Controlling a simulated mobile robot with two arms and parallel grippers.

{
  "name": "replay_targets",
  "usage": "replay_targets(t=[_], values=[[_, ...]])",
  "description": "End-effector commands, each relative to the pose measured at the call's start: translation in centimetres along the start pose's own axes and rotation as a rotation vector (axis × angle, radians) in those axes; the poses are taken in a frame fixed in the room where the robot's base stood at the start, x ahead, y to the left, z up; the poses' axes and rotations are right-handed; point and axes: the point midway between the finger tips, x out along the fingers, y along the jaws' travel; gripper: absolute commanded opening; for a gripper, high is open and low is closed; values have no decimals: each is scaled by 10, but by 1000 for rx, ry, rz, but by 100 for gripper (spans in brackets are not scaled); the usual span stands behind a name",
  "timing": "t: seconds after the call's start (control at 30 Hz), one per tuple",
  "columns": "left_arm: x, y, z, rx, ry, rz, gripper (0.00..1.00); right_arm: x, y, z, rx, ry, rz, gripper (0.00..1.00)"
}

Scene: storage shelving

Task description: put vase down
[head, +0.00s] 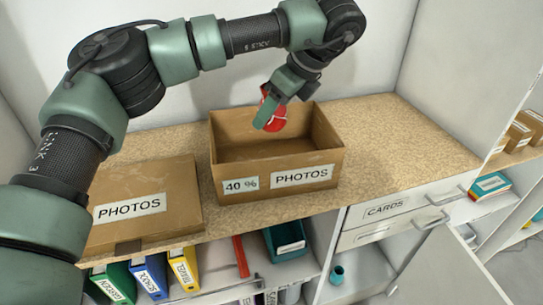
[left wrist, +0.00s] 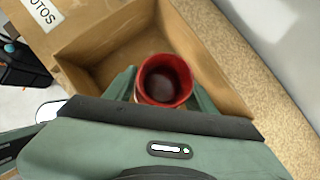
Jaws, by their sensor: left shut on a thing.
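A red vase (head: 271,113) is held by my left gripper (head: 275,110) over the open cardboard box (head: 227,163) labelled "PHOTOS" and "40 %". In the left wrist view the vase (left wrist: 165,80) shows its round open mouth, between the two green fingers of my left gripper (left wrist: 164,84). The box (left wrist: 100,38) lies below and around it in that view. The vase looks above the box floor, toward the back; whether it touches anything is unclear. The fingers hide part of the vase. My right gripper is in neither view.
A closed cardboard box (head: 140,200) labelled "PHOTOS" lies to the left. The worktop (head: 400,145) is bare to the right. Below it are several binders (head: 150,277), a teal bin (head: 287,242) and a drawer labelled "CARDS" (head: 385,210). Walls stand behind and at the right.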

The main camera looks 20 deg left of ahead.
Motion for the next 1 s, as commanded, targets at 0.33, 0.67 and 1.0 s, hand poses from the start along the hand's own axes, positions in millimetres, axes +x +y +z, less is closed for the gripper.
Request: replay_targets(t=[0.33, 0.67, 1.0], values=[[60, 0, -34, 0, 0, -1, 0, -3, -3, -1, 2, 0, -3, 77], [89, 0, -51, 1, 0, 1, 0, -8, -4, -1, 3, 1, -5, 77], [102, 0, -59, 0, 1, -1, 63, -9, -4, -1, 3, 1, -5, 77]])
